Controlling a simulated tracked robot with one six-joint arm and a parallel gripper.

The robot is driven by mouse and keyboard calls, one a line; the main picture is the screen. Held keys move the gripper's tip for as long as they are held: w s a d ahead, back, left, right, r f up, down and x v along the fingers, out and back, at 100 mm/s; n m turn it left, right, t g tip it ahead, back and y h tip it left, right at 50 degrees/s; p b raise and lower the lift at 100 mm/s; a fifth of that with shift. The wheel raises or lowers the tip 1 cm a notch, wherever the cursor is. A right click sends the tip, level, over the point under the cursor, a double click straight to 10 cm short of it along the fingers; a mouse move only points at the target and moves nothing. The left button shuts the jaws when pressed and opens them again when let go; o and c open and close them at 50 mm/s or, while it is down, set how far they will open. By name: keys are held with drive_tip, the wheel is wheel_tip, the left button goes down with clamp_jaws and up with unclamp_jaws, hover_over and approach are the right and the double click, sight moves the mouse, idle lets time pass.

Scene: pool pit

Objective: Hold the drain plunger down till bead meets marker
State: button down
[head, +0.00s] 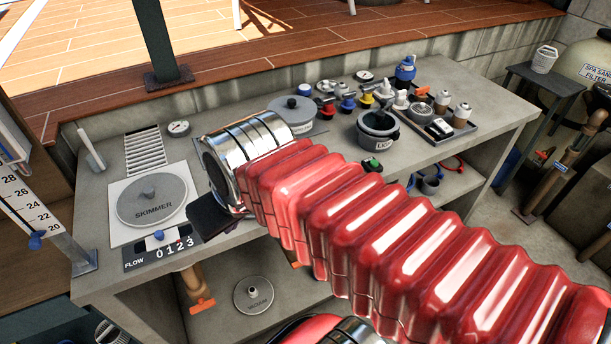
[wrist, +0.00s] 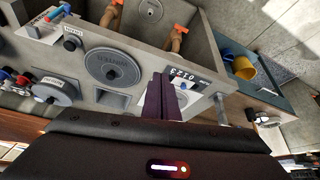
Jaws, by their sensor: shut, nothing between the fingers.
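My gripper (head: 207,217) is shut and empty, its dark fingers above the bench's front left, just right of the flow gauge. The wrist view shows the shut fingers (wrist: 165,82) beside the gauge digits (wrist: 183,73). In the head view the flow gauge (head: 160,248), marked 0 to 3, has a blue bead (head: 158,235) near its left part and a small red mark (head: 186,241) to the right, with a gap between them. No part is clearly identifiable as the drain plunger; my gripper and red arm sleeve hide some of the bench.
The round skimmer lid (head: 152,199) lies behind the gauge. A lidded grey pot (head: 291,113), a dark pot (head: 377,126) and a tray of small parts (head: 455,127) stand farther right. An upright scale (head: 28,200) stands at the left edge. A vacuum disc (head: 254,295) is below the bench.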

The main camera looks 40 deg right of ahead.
drive_tip(key=w+d+m+g, duration=0.1)
drive_tip(key=w+d, duration=0.1)
drive_tip(key=d, duration=1.1)
drive_tip(key=w+d+m+g, duration=0.1)
drive_tip(key=w+d+m, duration=0.1)
drive_tip(key=d, duration=1)
drive_tip(key=shift+w+d+r+h, duration=0.15)
drive_tip(key=shift+w+d+h, duration=0.25)
drive_tip(key=shift+w, duration=0.45)
drive_tip(key=x, duration=0.8)
drive_tip(key=s+x, duration=0.1)
drive_tip(key=x, duration=0.4)
drive_tip(key=shift+a, duration=0.2)
drive_tip(key=shift+f, duration=0.6)
